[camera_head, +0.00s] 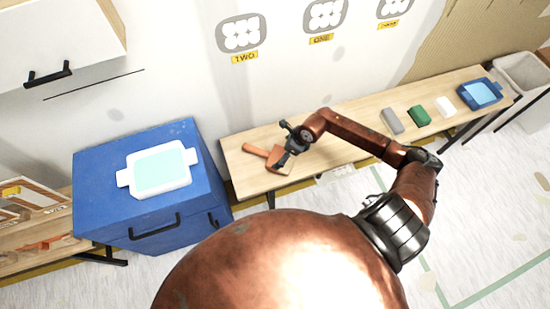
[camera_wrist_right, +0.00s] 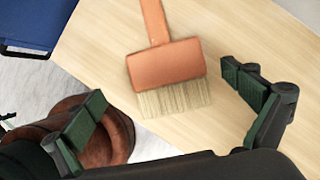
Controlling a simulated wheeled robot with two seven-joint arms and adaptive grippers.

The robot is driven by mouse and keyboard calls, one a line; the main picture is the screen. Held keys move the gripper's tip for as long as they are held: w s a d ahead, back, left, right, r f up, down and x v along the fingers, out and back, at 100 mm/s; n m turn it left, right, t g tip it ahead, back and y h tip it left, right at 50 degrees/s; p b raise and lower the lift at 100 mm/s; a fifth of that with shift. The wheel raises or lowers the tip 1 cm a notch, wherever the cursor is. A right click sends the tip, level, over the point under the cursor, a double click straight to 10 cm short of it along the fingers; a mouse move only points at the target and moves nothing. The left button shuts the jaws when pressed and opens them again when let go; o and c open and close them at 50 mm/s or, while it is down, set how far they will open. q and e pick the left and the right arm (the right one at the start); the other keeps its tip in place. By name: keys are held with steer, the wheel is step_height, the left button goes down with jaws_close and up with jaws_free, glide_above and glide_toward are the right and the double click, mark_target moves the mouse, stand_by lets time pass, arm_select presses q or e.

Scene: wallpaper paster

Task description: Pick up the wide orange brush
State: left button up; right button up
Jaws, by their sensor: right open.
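The wide orange brush (camera_head: 256,151) lies on the left part of the wooden bench (camera_head: 350,118), its handle toward the left. In the right wrist view the brush (camera_wrist_right: 166,64) lies flat, with its pale bristles toward my gripper. My right gripper (camera_head: 287,157) is at the bristle end of the brush and hides part of it in the head view. In the right wrist view my right gripper (camera_wrist_right: 168,105) is open, with one finger to each side of the bristles and nothing between them touching. My left gripper is not in view.
A blue cabinet (camera_head: 90,205) with a white tray (camera_head: 158,167) on top stands left of the bench. Grey (camera_head: 392,120), green (camera_head: 419,115) and white (camera_head: 446,106) blocks and a blue tray (camera_head: 482,93) sit farther right on the bench. The wall is behind it.

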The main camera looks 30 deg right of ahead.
mark_target(277, 157)
steer(key=x, duration=0.2)
steer(key=b+x, duration=0.1)
steer(key=x, duration=0.2)
steer(key=d+x, duration=0.1)
steer(key=x, duration=0.1)
steer(key=shift+w+a+f, duration=0.1)
steer(key=shift+w+f, duration=0.05)
steer(key=shift+f, duration=0.3)
steer(key=c, duration=1.2)
steer(key=shift+r, duration=0.1)
